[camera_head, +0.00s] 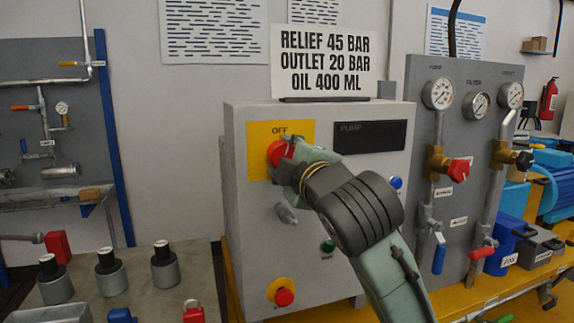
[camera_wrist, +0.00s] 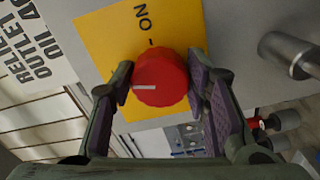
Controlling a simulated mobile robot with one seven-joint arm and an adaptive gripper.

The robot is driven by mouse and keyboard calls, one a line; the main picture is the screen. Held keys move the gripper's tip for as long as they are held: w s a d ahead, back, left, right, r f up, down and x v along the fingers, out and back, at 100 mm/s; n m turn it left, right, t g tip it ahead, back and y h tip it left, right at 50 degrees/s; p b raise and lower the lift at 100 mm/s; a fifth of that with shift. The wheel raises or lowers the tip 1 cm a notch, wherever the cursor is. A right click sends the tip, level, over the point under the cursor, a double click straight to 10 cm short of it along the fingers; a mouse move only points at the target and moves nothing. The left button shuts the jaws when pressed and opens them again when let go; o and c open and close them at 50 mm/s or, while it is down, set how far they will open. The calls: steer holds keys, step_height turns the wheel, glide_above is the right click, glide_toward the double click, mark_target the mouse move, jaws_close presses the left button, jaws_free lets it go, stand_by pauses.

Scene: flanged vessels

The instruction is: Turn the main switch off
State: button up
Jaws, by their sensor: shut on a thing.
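The main switch is a red round knob (camera_head: 277,152) on a yellow plate (camera_head: 259,133) on the grey cabinet. The head view shows the word OFF above the knob. My gripper (camera_head: 285,160) is shut on the knob, with a finger on each side. In the wrist view the knob (camera_wrist: 168,70) sits between both fingertips (camera_wrist: 160,84). Its white mark points left in that view, about a quarter turn away from the ON label (camera_wrist: 143,16) and its dash. The OFF label is not visible in the wrist view.
A dark PUMP panel (camera_head: 370,137) is right of the yellow plate. A grey selector (camera_head: 286,213), a blue button (camera_head: 396,183), a green button (camera_head: 328,246) and a red emergency button (camera_head: 284,296) surround my arm. Gauges and valves stand on the right board (camera_head: 466,85).

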steer(key=shift+n+b, duration=0.4)
steer(key=shift+n, duration=1.1)
steer(key=o, duration=1.2)
steer(key=shift+c, duration=0.2)
steer(key=v, duration=1.2)
steer(key=shift+r, duration=0.1)
